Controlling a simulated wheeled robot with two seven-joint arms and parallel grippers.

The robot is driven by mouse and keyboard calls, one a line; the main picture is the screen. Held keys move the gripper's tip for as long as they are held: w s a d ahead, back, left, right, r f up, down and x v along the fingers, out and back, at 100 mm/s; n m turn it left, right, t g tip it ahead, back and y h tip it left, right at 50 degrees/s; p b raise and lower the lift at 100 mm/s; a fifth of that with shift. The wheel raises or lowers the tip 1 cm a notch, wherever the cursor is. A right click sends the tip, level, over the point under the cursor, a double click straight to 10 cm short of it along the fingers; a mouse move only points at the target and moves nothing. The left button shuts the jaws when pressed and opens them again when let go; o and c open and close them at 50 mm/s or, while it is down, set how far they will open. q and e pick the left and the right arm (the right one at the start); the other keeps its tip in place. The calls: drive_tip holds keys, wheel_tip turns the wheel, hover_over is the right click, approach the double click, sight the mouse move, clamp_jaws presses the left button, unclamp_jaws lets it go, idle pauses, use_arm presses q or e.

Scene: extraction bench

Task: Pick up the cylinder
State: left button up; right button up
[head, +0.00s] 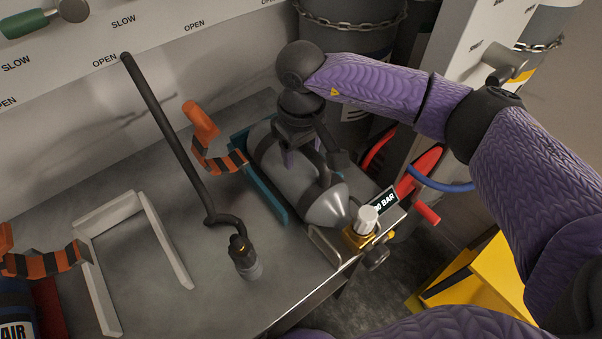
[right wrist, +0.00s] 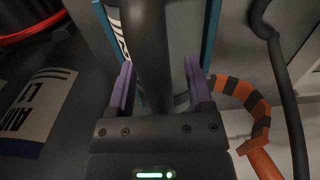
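The grey cylinder (head: 328,206) lies on its side in a teal cradle (head: 264,192) on the metal bench, its brass valve with a white knob (head: 367,219) towards the front right edge. Dark straps or handle parts run over its body. My right gripper (head: 302,150) points down over the cylinder's upper side. In the right wrist view its two purple fingers (right wrist: 160,85) stand apart, one on each side of a dark handle bar (right wrist: 150,50), with a visible gap at the right finger. The cylinder's grey body (right wrist: 186,40) shows beneath. My left gripper is out of view.
An orange-and-black striped strap (head: 222,162) stands beside the cradle. A black hose (head: 172,130) with an end fitting (head: 243,258) rises left of it. An empty pale bracket (head: 165,240) lies further left. Red and blue hoses, a yellow step (head: 480,275) and chained tanks surround the bench's right end.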

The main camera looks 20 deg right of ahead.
clamp_jaws()
drive_tip(key=shift+w+r, duration=0.1)
idle(1.1)
